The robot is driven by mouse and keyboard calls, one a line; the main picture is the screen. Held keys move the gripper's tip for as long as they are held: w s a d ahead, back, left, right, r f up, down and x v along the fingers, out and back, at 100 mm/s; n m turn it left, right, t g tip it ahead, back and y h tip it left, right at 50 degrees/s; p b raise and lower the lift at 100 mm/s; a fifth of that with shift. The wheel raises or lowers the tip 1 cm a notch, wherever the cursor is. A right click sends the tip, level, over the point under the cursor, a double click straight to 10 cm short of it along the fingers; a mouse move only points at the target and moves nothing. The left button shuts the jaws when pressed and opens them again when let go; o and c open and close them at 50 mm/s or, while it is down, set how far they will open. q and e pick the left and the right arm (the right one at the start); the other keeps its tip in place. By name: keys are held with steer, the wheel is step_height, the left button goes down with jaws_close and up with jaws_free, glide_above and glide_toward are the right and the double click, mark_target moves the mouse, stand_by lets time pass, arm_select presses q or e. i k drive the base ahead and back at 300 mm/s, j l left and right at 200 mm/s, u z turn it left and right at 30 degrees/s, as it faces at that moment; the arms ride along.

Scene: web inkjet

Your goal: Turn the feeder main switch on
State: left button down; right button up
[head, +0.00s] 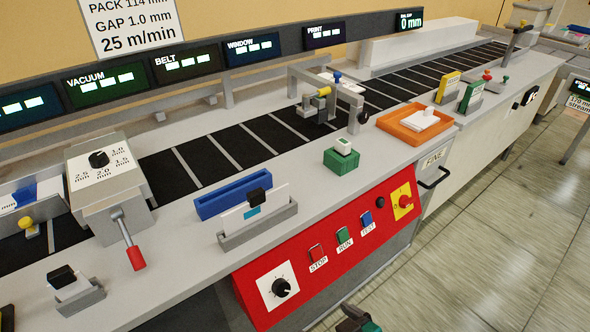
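A red rotary switch on a yellow plate (404,201) is at the right end of the red control panel (330,252), on the front of the feeder. It looks like the main switch; its setting is too small to read. A dark gripper (356,318), seemingly my right one, shows in part at the bottom edge, below and left of the switch and apart from the panel. Its fingers are too cut off to judge. My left gripper is not clearly in view.
The panel also bears a black knob (281,287) and STOP (316,251), RUN (342,236) and TEST (366,219) buttons. A black handle (433,177) sticks out right of the switch. An orange tray (415,123) sits on the deck above. The floor at right is clear.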

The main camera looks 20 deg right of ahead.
mark_target(404, 201)
steer(key=z, duration=1.45)
steer(key=i+l, duration=0.15)
steer(key=l, duration=0.2)
steer(key=i+l, duration=0.1)
steer(key=l, duration=0.3)
steer(key=i+l, duration=0.15)
steer(key=l, duration=0.2)
steer(key=l+u, duration=0.15)
steer(key=u, duration=0.2)
steer(key=i+l+u, duration=0.1)
steer(key=u, duration=0.2)
steer(key=l+u, duration=0.2)
steer(key=u, duration=1)
